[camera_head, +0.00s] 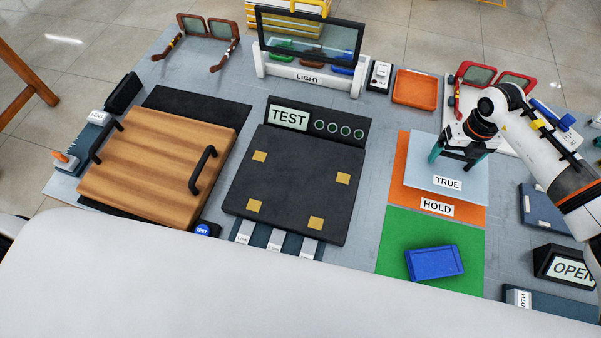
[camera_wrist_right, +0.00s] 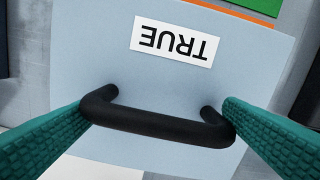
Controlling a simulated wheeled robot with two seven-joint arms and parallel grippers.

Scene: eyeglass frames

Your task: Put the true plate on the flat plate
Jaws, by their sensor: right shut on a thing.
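The true plate (camera_head: 421,171) is pale blue-grey, with a TRUE label and a black handle (camera_wrist_right: 165,125). It is over the orange HOLD mat (camera_head: 397,190); I cannot tell whether it rests there or is slightly raised. My right gripper (camera_head: 457,160) is shut on the handle, its teal fingers at the handle's two ends in the right wrist view (camera_wrist_right: 163,122). A flat black plate (camera_head: 295,180) with yellow corner squares lies in front of the TEST display (camera_head: 289,117); nothing lies on it. My left gripper is not in view.
A wooden board (camera_head: 150,165) with black handles is at left. A blue block (camera_head: 434,263) lies on the green mat (camera_head: 395,238). The LIGHT stand (camera_head: 307,78), an orange tray (camera_head: 415,88) and red glasses (camera_head: 478,74) are farther back. An OPEN sign (camera_head: 568,268) is at right.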

